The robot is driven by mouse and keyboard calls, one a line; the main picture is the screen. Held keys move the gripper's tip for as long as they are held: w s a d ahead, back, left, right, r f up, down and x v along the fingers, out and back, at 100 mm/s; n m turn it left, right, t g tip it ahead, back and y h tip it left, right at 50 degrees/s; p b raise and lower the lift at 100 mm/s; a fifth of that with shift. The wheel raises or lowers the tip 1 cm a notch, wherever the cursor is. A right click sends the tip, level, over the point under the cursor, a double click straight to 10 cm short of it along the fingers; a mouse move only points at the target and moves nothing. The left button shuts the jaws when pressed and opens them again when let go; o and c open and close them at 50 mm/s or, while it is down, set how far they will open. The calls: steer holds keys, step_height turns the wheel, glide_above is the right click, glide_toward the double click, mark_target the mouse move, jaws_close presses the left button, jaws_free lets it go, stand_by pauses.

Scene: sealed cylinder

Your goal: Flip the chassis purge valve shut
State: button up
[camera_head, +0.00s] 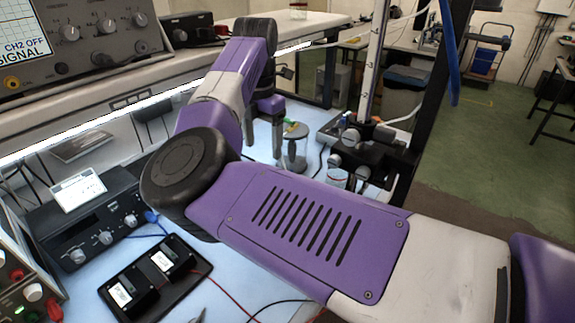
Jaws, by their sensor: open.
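A small clear cylinder with grey end caps (292,152) stands upright on the light blue bench top, near the picture's middle. A small green piece (290,122) shows at its top; it may be the purge valve's handle, but it is too small to tell which way it is turned. My gripper (264,146) points down just left of the cylinder. Its two dark fingers are apart and I see nothing between them. The right finger overlaps the cylinder's left edge in the picture; I cannot tell whether they touch. My purple arm hides much of the bench.
A dark stand with knobs and a vertical post (370,140) is right of the cylinder. A power supply (85,225) and a black tray (155,278) with wired modules lie at left. An oscilloscope (80,40) sits on the shelf (180,75) above. Cables cross the bench.

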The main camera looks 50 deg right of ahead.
steer(key=shift+s+d+f, duration=0.1)
steer(key=shift+s+f, duration=0.05)
steer(key=shift+f, duration=0.35)
steer(key=shift+f+p, duration=0.85)
steer(key=shift+f, duration=2.6)
steer(key=c, duration=1.4)
steer(key=shift+o, duration=0.2)
